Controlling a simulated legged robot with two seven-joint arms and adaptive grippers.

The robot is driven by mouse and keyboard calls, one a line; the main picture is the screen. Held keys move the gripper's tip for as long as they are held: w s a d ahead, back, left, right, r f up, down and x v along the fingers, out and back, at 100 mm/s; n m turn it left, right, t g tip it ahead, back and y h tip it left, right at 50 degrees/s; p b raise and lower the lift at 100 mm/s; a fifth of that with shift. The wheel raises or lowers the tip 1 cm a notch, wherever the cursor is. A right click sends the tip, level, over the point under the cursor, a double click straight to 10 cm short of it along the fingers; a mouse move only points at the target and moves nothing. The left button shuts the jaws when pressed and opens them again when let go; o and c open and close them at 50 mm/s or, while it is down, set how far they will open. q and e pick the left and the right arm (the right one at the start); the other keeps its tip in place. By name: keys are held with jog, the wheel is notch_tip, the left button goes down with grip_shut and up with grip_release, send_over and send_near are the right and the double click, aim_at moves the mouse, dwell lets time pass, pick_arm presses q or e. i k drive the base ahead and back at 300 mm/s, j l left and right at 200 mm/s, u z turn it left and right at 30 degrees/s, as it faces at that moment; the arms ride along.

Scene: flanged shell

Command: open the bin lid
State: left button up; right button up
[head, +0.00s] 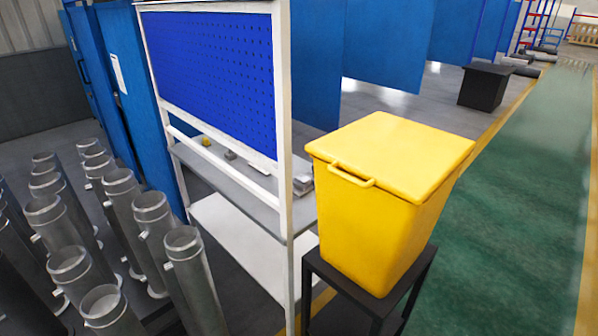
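A yellow bin (365,225) stands on a black stand (345,284) right of the picture's middle. Its flat yellow lid (395,152) lies shut on top. A yellow bar handle (351,175) sticks out from the lid's near left edge. Neither of my grippers shows in the head view.
A white-framed rack (284,120) with a blue pegboard (215,72) and shelves stands close to the bin's left. Several metal flanged tubes (190,262) stand at the lower left. A green floor lane (510,220) to the right is clear.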

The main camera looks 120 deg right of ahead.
aim_at(407, 159)
jog(key=z, duration=4.3)
